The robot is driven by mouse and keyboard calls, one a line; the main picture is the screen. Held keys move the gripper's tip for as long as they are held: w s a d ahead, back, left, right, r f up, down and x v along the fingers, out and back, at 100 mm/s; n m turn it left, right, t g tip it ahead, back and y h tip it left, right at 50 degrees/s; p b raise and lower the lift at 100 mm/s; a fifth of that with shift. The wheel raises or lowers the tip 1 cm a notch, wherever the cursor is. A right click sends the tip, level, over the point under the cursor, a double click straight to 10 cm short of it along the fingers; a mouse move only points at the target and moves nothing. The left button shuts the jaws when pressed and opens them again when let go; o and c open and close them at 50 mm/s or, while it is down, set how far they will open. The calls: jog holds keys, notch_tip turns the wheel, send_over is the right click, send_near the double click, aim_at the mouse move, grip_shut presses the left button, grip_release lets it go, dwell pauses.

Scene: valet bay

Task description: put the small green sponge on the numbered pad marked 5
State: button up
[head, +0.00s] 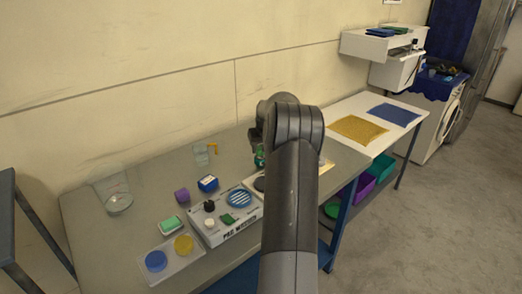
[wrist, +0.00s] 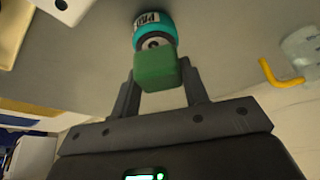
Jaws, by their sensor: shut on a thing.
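My gripper (wrist: 159,72) is shut on a plain green block, the small green sponge (wrist: 157,70), in the wrist view. The sponge sits between the fingertips, above the grey table. A teal round container (wrist: 153,22) with a label shows just past it; I cannot tell whether they touch. In the head view my arm hides most of the gripper, and a bit of green shows beside it. A mint-green block with a pale edge (head: 171,225) lies at the table's left. No pad with a readable 5 shows in either view.
A white pad washer box (head: 228,228) stands at the front with knobs and round pads on top. A mat with a blue disc (head: 156,261) and a yellow disc (head: 183,244) lies left. Clear vessels (head: 117,200) stand at the back. A white bench holds yellow (head: 357,129) and blue cloths.

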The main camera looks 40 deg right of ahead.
jog(key=shift+f, duration=0.6)
jog(key=shift+f, duration=0.1)
jog(key=o, duration=0.9)
jog(key=shift+o, duration=0.2)
